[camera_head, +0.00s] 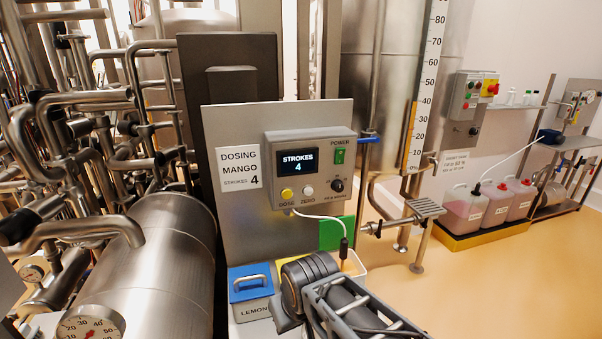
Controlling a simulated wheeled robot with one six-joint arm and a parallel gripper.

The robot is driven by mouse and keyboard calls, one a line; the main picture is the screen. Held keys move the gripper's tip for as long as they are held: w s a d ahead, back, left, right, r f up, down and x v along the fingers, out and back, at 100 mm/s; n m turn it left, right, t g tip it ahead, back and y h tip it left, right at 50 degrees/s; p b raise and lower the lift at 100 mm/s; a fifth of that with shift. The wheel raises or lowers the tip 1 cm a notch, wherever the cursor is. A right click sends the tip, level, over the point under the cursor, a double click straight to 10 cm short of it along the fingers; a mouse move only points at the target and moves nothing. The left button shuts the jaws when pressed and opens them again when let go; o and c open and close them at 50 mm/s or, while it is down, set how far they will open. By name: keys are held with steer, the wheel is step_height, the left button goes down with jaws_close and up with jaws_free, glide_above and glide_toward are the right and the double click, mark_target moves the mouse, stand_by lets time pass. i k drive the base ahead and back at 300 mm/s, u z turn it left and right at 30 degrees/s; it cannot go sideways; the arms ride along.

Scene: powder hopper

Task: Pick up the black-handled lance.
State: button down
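The black-handled lance (344,248) stands nearly upright in front of the steel dosing panel. A thin white hose runs from its top to the underside of the grey dosing box (311,167). Its lower end goes down into a white-rimmed container (354,263), and the part below the rim is hidden. My dark grey arm crosses the bottom middle, in front of and below the lance, and covers part of the container. My gripper's fingers do not show in this view, and nothing of mine is seen touching the lance.
A blue-lidded LEMON container (250,285) with a metal handle stands left of my arm. A green card (337,233) is behind the lance. A large steel tank (160,270) and pipes fill the left. Open floor (500,285) lies right; jugs (466,212) stand in a yellow tray.

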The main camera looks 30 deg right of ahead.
mark_target(344, 241)
steer(key=k, duration=0.5)
steer(key=u, duration=3.35)
steer(key=k, duration=2.2)
steer(key=z, duration=1.25)
steer(key=i, duration=0.5)
steer(key=u, duration=0.05)
